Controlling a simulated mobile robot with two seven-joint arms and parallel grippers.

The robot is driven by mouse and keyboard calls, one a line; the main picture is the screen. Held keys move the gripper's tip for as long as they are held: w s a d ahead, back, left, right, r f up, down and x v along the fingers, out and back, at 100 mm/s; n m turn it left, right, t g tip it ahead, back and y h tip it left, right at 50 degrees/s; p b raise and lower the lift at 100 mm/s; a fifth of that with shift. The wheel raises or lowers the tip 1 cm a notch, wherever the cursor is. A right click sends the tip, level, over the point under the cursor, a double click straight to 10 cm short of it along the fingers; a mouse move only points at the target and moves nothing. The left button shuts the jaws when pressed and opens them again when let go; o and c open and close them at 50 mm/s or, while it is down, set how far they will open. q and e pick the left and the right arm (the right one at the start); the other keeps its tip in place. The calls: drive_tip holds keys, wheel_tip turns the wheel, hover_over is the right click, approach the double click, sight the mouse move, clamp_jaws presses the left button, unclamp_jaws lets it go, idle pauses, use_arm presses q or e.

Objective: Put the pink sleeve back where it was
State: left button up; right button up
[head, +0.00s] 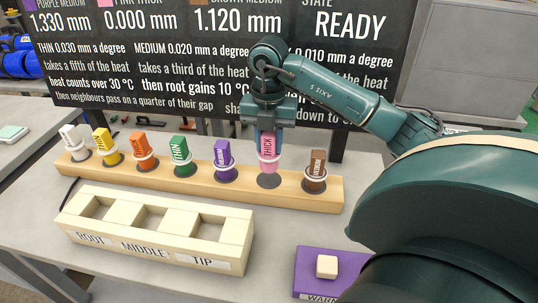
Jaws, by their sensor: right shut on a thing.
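The pink sleeve (268,152) is in my right gripper (268,130), whose jaws are shut on it from above. It is upright, with the word THICK on its side and a pale ring around it. It is over the dark round spot (269,181) on the wooden rack (110,177), between the purple sleeve (223,155) and the brown sleeve (316,170). I cannot tell whether its lower end touches the rack. My left gripper is not in view.
White, yellow, orange and green sleeves (180,153) stand along the rack to the left. In front is a wooden block with ROOT, MIDDLE and TIP compartments (240,232), which look empty. A purple pad (310,270) bears a cream cube (327,266). A sign (180,60) stands behind.

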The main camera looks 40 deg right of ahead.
sight(269, 155)
drive_tip(key=shift+f, duration=2.05)
drive_tip(key=shift+f, duration=0.1)
drive_tip(key=o, duration=1.1)
wheel_tip(269, 155, up, 12)
drive_tip(key=shift+r+p, duration=0.1)
drive_tip(key=shift+p, duration=0.5)
